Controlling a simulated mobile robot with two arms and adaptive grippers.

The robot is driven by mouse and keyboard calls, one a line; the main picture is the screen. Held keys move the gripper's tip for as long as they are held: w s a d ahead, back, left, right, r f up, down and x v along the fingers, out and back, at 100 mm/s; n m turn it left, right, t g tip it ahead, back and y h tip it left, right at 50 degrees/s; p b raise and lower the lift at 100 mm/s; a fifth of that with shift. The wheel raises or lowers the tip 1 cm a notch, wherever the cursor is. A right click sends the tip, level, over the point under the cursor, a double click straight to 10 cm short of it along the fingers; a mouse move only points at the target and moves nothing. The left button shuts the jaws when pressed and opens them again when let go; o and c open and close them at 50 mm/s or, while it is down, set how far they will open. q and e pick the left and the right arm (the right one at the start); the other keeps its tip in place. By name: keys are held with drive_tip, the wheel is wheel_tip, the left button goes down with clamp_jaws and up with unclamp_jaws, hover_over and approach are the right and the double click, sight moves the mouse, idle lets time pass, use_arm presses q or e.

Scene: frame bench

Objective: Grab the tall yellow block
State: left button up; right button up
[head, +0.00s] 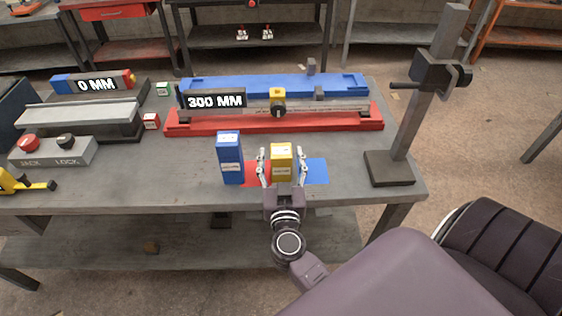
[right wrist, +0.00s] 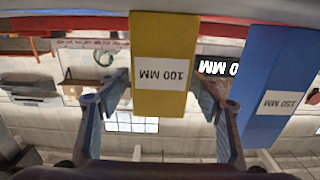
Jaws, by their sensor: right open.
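The yellow block (head: 281,162), labelled 100 MM in the right wrist view (right wrist: 162,65), stands upright near the bench's front edge. My right gripper (head: 282,156) is open, with one finger on each side of the yellow block. In the right wrist view the block sits between the two fingers, with a gap visible on at least the right side; I cannot tell if either finger touches it. My left gripper is not in view.
A taller blue block (head: 230,160), labelled 150 MM in the right wrist view (right wrist: 280,85), stands close to the left finger in the head view. Red (head: 253,173) and blue (head: 317,170) patches lie beside the yellow block. Behind is a red rail (head: 340,125); a stand (head: 390,167) is right.

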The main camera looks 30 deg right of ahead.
clamp_jaws()
idle(0.5)
drive_tip(key=shift+r, duration=0.1)
